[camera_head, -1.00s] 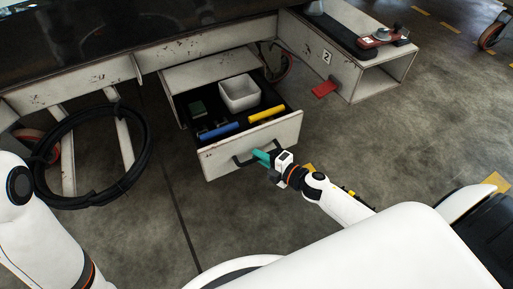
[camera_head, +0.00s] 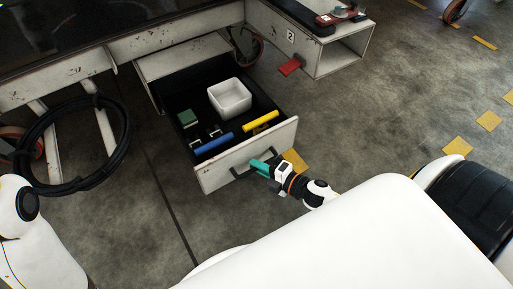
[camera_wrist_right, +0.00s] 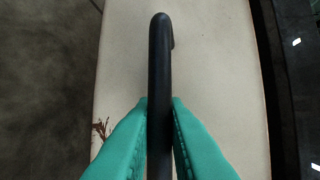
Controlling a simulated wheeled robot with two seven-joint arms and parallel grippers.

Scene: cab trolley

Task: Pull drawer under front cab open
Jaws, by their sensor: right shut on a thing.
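The drawer (camera_head: 226,176) under the cab trolley stands pulled out, with a worn white front panel and a black handle (camera_head: 240,172). My right gripper (camera_head: 262,166) is at the drawer front, its green fingers shut on the handle. In the right wrist view the black handle bar (camera_wrist_right: 160,70) runs between the two green fingertips (camera_wrist_right: 160,115), with the pale drawer front behind it. In the head view a white arm of mine shows at the left edge; its left gripper is out of the picture.
The drawer holds a white bin (camera_head: 230,98), a blue cylinder (camera_head: 214,144), a yellow tool (camera_head: 260,122) and a green box (camera_head: 187,118). A black hose coil (camera_head: 124,140) hangs at left. A red pedal (camera_head: 290,65) juts out at right. Floor in front is open.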

